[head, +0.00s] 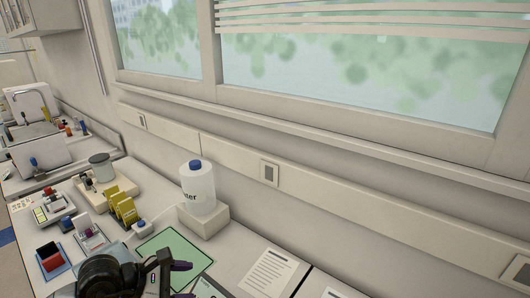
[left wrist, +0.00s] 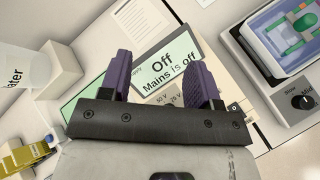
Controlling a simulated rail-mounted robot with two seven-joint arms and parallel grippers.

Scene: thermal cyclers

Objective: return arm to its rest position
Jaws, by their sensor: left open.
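My left gripper (head: 186,281) is at the bottom of the head view, over the bench near a green mat (head: 185,252). In the left wrist view its two purple fingers (left wrist: 158,62) are spread wide apart with nothing held between them. Beyond the fingers is a display panel (left wrist: 175,58) that reads "Off, Mains is off"; the fingers partly cover it, and I cannot tell whether they touch it. My right gripper is in neither view.
A white container with a blue cap (head: 197,187) stands on a pale block behind the mat. Yellow racks (head: 123,207) and small devices fill the bench to the left. A device with a knob (left wrist: 303,101) is at the right in the wrist view. Printed sheets (head: 269,272) lie right of the mat.

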